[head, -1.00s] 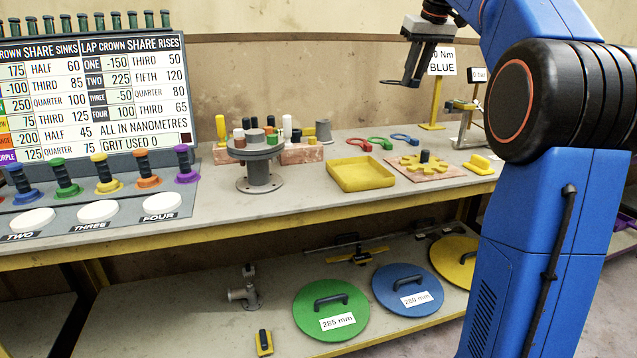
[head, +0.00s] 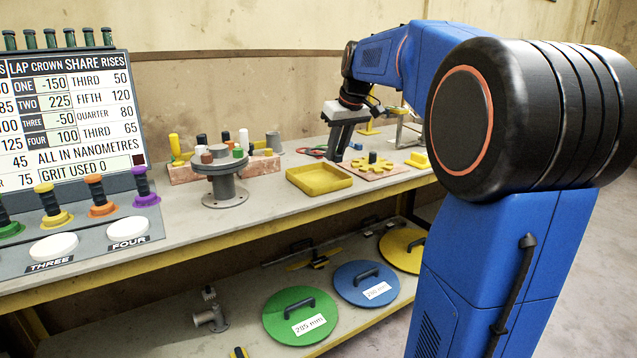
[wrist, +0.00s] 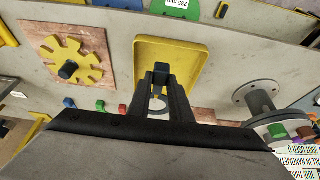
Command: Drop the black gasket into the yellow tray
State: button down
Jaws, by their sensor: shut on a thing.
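My gripper (wrist: 161,82) is shut on the dark tab of the black gasket (wrist: 161,72), seen between the fingertips in the wrist view. The gasket's ring lies partly hidden between the fingers. The square yellow tray (wrist: 143,58) is below, and the tab overlaps its inside in that view. In the head view the yellow tray (head: 320,192) sits on the bench top, and my gripper (head: 337,150) points down near its back right side. The gap between gasket and tray cannot be told exactly.
Right of the tray in the head view are a yellow gear (head: 373,164) on a board and a yellow block (head: 418,159). A grey flanged stand (head: 224,188) holding small pegs is left. The red ring (head: 316,152) lies behind the tray.

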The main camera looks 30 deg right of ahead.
aim_at(338, 162)
jog(key=shift+f, duration=2.6)
jog(key=c, duration=1.5)
grip_release()
jog(key=shift+c, duration=0.2)
jog(key=shift+r, duration=0.1)
jog(key=v, duration=1.7)
jog(key=shift+s+r, duration=0.1)
